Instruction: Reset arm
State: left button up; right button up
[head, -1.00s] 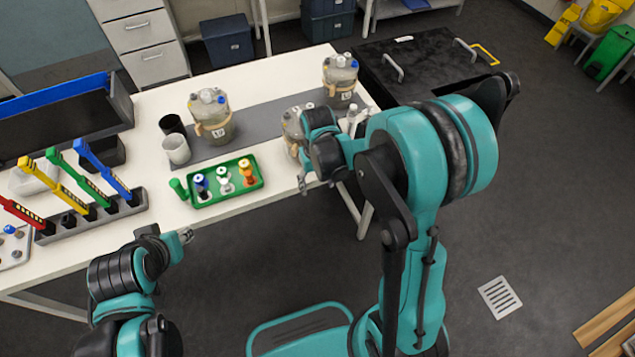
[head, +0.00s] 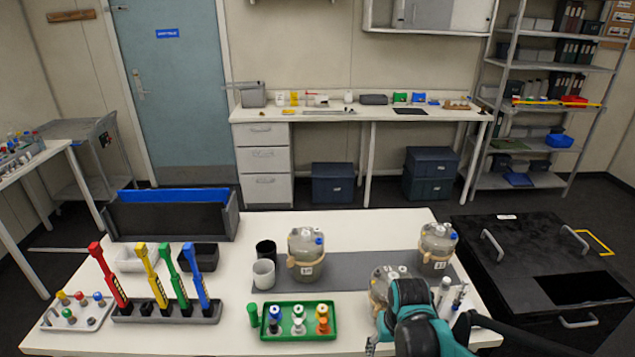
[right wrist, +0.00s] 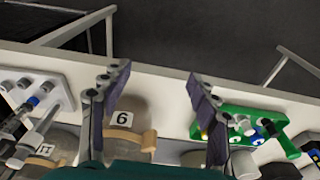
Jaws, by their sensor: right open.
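My right gripper (right wrist: 155,95) is open, with its two dark finger pads well apart and nothing gripped between them. In the head view, my teal right wrist (head: 412,318) is over the right front of the white bench (head: 225,335) and hides part of a bioreactor (head: 384,282). In the right wrist view, a bioreactor labelled 6 (right wrist: 138,112) shows behind the left finger and the gap; I cannot tell whether they touch. My left gripper is not in the head view.
A green tray (head: 333,335) with small bottles lies left of my right gripper. Two more bioreactors (head: 306,262) (head: 437,255) stand behind. Pipettes in a grey rack (head: 165,314) stand at left, and white-topped bottles (head: 444,290) stand close at right. A black chest (head: 530,255) stands right of the bench.

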jog(key=s+r+t, duration=0.5)
jog(key=s+r, duration=0.4)
jog(key=s, duration=0.1)
jog(key=shift+r+t, duration=0.3)
dwell(0.4)
